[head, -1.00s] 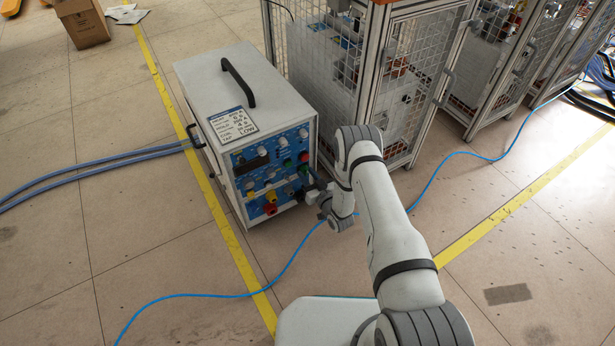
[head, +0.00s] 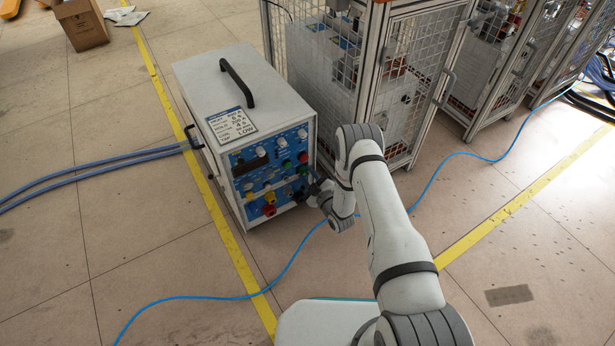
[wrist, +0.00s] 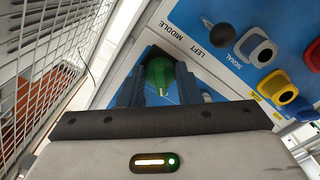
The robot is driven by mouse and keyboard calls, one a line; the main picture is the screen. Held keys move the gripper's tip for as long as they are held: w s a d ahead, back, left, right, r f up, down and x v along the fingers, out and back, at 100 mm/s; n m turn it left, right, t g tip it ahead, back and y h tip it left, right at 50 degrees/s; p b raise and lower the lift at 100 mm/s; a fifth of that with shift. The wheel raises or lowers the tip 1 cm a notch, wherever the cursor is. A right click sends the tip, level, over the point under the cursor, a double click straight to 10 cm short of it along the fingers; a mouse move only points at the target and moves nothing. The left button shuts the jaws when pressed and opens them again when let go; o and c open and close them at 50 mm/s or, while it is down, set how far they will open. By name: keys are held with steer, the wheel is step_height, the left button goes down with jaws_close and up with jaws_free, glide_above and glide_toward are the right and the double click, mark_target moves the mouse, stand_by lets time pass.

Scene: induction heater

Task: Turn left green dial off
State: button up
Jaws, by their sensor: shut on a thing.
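The induction heater (head: 245,105) is a white box with a blue control panel, standing on the floor left of my arm. In the wrist view the green dial (wrist: 160,72) sits on the blue panel beside the printed words LEFT and MIDDLE. A short white mark shows on the dial. My gripper (wrist: 157,88) is at the panel, with one dark finger on each side of the green dial, shut on it. In the head view my gripper (head: 312,187) is at the panel's lower right side, and my wrist partly hides that area.
A black knob (wrist: 219,36) and white, blue and yellow sockets (wrist: 256,48) are close by on the panel. A mesh-walled cage (head: 335,75) stands right behind the heater. A blue cable (head: 285,268) runs across the floor under my arm. The front floor is mostly clear.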

steer(key=shift+s+a+n, duration=0.1)
steer(key=shift+n, duration=0.5)
steer(key=o, duration=0.9)
steer(key=shift+o, duration=0.2)
steer(key=p+v, duration=0.2)
steer(key=v, duration=0.6)
steer(key=shift+p, duration=0.3)
